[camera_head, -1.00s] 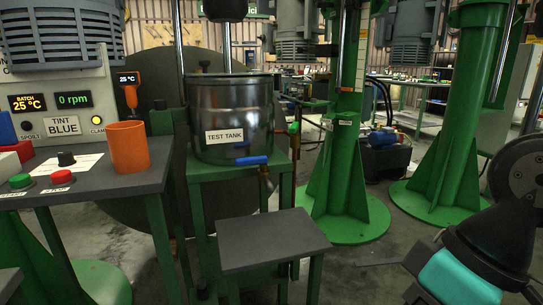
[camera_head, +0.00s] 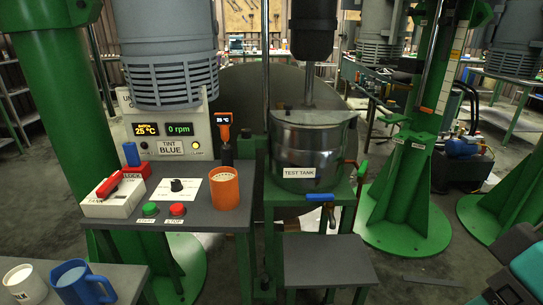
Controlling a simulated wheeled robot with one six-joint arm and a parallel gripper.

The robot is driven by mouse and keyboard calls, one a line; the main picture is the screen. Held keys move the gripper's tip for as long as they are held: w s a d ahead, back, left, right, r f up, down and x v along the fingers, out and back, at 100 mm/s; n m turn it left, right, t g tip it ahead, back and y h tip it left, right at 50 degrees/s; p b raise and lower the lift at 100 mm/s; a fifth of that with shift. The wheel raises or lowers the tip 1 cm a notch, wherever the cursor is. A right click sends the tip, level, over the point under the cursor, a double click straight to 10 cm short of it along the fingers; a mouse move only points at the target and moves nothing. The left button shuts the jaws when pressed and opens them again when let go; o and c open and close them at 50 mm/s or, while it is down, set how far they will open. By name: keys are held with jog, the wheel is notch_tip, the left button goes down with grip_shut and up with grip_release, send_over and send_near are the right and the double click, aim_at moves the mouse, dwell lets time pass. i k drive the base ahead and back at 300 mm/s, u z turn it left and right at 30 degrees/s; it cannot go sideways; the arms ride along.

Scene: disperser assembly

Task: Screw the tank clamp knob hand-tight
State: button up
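The metal test tank (camera_head: 310,150) stands on a green stand left of a green column, with a mixer shaft coming down into it. At its right side is a small clamp-like part with a red piece (camera_head: 350,162) and a green piece (camera_head: 362,169); it is too small to tell whether this is the clamp knob or how tight it is. A blue-handled valve (camera_head: 320,197) sits low on the tank's front. Parts of my arm show at the lower right, well away from the tank; my gripper is not visible.
A grey bench on the left holds an orange cup (camera_head: 224,188), a black dial (camera_head: 176,185), green (camera_head: 149,209) and red (camera_head: 177,209) buttons and a white box with a red handle (camera_head: 108,186). A blue mug (camera_head: 80,284) stands lower left. A bare grey platform (camera_head: 325,262) is before the tank.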

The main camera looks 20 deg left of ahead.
aim_at(246, 132)
jog(key=u, duration=1.25)
